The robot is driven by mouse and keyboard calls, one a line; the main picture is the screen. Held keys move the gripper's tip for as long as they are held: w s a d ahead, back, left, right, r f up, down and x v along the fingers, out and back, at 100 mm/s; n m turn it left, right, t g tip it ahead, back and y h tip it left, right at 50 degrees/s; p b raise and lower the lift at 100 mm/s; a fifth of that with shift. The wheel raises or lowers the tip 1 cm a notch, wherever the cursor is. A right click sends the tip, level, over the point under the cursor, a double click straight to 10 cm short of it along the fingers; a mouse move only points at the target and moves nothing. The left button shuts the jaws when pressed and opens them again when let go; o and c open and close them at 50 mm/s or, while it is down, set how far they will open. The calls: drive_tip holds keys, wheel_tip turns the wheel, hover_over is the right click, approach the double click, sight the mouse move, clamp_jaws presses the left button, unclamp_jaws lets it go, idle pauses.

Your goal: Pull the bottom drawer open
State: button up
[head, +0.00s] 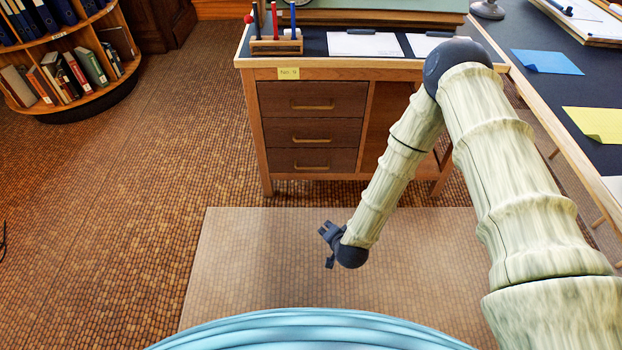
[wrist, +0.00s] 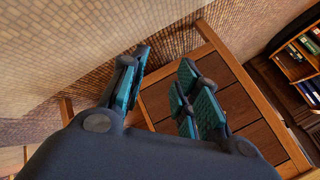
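The bottom drawer (head: 328,160) is the lowest of three dark brown drawers in the wooden desk. Its front looks flush with the desk, and its handle (head: 312,168) is a horizontal brass-coloured bar. My gripper (head: 326,246) is in front of and below the desk front in the head view, apart from the drawer. The drawer fronts show tilted behind the fingers there, partly covered; I cannot make out the handle in that view.
The upper drawer (head: 312,99) and middle drawer (head: 312,132) look shut. A pen holder (head: 276,44) and papers (head: 365,44) lie on the desktop. A side table (head: 590,85) stands right. A round bookshelf (head: 75,72) stands far left. Floor before the drawers is clear.

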drive_tip(key=w+a+f+m+t+b, duration=0.2)
drive_tip(key=w+a+f+b, duration=0.1)
drive_tip(key=w+b, duration=0.3)
drive_tip(key=w+a+f+m+t+b, duration=0.2)
drive_tip(key=w+f+m+b, duration=0.1)
drive_tip(key=w, duration=0.4)
drive_tip(key=m+t+h+b, duration=0.25)
drive_tip(key=m+b, duration=0.25)
drive_tip(key=b, duration=0.4)
approach(311, 168)
drive_tip(key=f, duration=0.1)
drive_tip(key=shift+t, duration=0.35)
drive_tip(key=shift+b+x, duration=2.2)
drive_tip(key=shift+x, duration=2.95)
clamp_jaws()
